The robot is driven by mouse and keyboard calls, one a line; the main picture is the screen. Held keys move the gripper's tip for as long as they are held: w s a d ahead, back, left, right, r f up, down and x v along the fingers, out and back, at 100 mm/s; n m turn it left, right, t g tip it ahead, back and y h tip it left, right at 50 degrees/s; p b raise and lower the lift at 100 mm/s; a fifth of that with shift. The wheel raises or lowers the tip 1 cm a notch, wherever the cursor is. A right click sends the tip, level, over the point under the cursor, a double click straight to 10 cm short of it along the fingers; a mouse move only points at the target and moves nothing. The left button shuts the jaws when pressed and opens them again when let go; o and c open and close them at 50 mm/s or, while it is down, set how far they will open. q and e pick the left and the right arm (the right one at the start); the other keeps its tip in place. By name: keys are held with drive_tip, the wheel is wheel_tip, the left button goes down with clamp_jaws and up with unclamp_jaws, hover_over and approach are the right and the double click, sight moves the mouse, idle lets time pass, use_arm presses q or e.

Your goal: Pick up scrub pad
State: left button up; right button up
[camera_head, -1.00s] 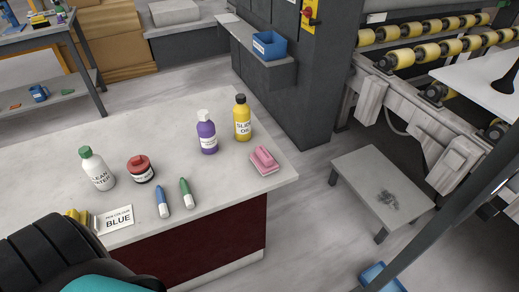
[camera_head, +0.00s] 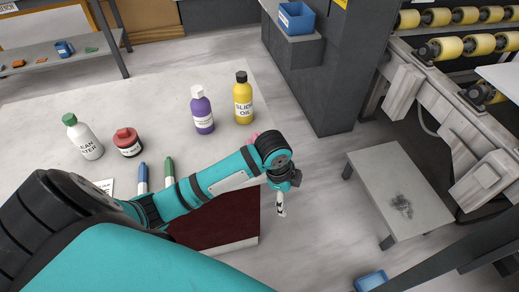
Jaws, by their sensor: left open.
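The pink scrub pad (camera_head: 254,136) lies near the right edge of the stone slab (camera_head: 100,91). Only a small pink bit of it shows in the head view; my left arm hides the rest. My left gripper (camera_head: 280,209) is open and points down, just past the slab's right edge, to the right of and nearer than the pad. It holds nothing that I can see. My right gripper is not in view.
A yellow bottle (camera_head: 243,103) and a purple bottle (camera_head: 202,113) stand behind my arm. A white bottle (camera_head: 85,140), a red-capped jar (camera_head: 127,143), and blue (camera_head: 142,178) and green (camera_head: 169,170) markers are further left. A low grey table (camera_head: 395,175) stands right.

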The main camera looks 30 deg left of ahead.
use_arm(q)
drive_tip(key=w+a+r+m+g+y, duration=0.1)
drive_tip(key=w+a+r+m, duration=0.35)
drive_tip(key=a+r, duration=0.4)
drive_tip(key=w+a+r+m+g+y, duration=0.1)
drive_tip(key=w+a+r+m, duration=0.4)
drive_tip(key=r, duration=0.6)
drive_tip(key=f, duration=0.4)
drive_tip(key=s+f, duration=0.1)
drive_tip(key=f, duration=0.2)
drive_tip(key=a+f, duration=0.1)
drive_tip(key=f, duration=0.3)
drive_tip(key=shift+s+f, duration=0.2)
drive_tip(key=shift+f, duration=0.15)
drive_tip(key=f, duration=0.5)
drive_tip(key=shift+a+f, duration=0.3)
drive_tip(key=c, duration=1.3)
